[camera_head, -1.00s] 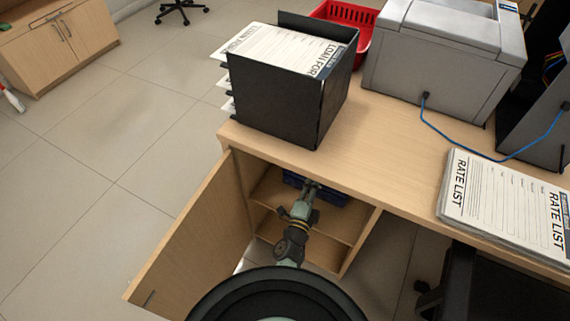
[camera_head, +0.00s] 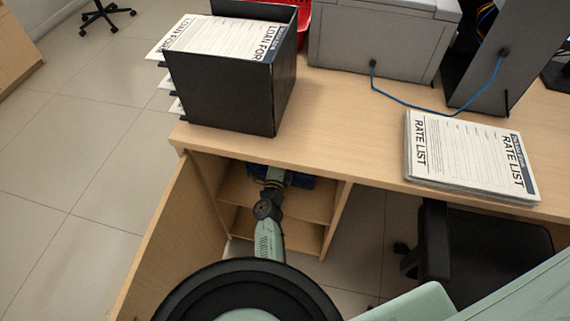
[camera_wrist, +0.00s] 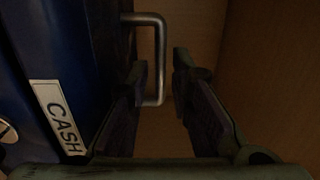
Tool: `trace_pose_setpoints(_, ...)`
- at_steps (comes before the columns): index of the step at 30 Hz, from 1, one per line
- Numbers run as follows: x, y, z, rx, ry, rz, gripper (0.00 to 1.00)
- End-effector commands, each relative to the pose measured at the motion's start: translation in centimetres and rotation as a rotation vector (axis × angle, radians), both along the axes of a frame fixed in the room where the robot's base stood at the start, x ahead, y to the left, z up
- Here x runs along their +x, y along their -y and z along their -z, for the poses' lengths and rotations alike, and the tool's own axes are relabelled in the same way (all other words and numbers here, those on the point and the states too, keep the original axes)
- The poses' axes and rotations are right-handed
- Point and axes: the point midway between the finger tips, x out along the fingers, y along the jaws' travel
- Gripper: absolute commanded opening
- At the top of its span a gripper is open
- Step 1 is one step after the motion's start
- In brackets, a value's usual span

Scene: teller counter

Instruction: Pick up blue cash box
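The blue cash box (camera_wrist: 75,60) fills the left of the wrist view, with a white CASH label (camera_wrist: 58,117) on it. Its metal handle (camera_wrist: 159,60) sticks out to the right. My gripper (camera_wrist: 161,68) is open, one finger on either side of the handle's outer bar in the picture. I cannot tell whether either finger touches it. In the head view a little of the blue box (camera_head: 301,181) shows inside the cabinet under the counter; my arm and the counter hide the rest.
The cabinet door (camera_head: 172,240) stands open on the left. A shelf (camera_head: 308,207) and side walls enclose the arm closely. Above, the counter (camera_head: 335,112) holds a black paper tray (camera_head: 222,95), a grey machine (camera_head: 375,45) and rate lists (camera_head: 470,155). A black chair (camera_head: 480,240) stands right.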

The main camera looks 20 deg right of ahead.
Motion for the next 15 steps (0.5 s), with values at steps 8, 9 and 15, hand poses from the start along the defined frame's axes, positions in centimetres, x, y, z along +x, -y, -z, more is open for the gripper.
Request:
trace_pose_setpoints(8,1.04,0.72,-0.02,-0.001,-0.001,0.001,0.20)
trace_pose_setpoints(9,1.03,0.70,-0.02,-0.001,-0.001,0.001,0.20)
trace_pose_setpoints(15,1.02,0.69,-0.02,-0.001,-0.001,0.001,0.10)
